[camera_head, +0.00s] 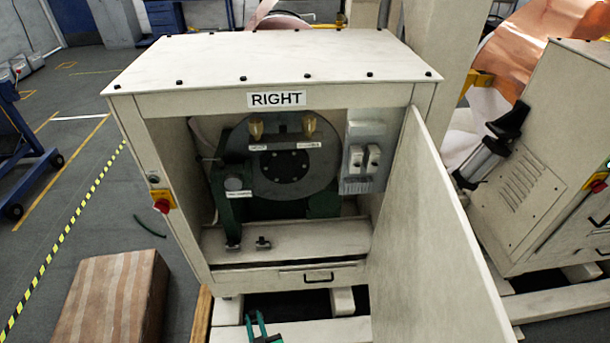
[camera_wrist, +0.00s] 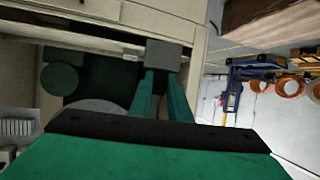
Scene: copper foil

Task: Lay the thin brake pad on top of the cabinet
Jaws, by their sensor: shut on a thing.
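The white cabinet's flat top (camera_head: 270,58) is bare apart from small dark bolts along its edges. The cabinet is labelled RIGHT and stands open at the front. My gripper (camera_head: 255,318) is low in front of it, below the drawer. In the wrist view my green fingers (camera_wrist: 162,95) are shut on a flat dark grey plate at their tips, which I take for the thin brake pad (camera_wrist: 163,54). The pad does not show clearly in the head view. Inside the cabinet are a grey disc (camera_head: 290,163) and a green lever (camera_head: 222,190).
The open door (camera_head: 440,235) juts forward on the right. A striped brown box (camera_head: 112,300) stands on the floor at left. A second cabinet (camera_head: 560,160) with a black-handled device is at right. The space above the cabinet top is clear.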

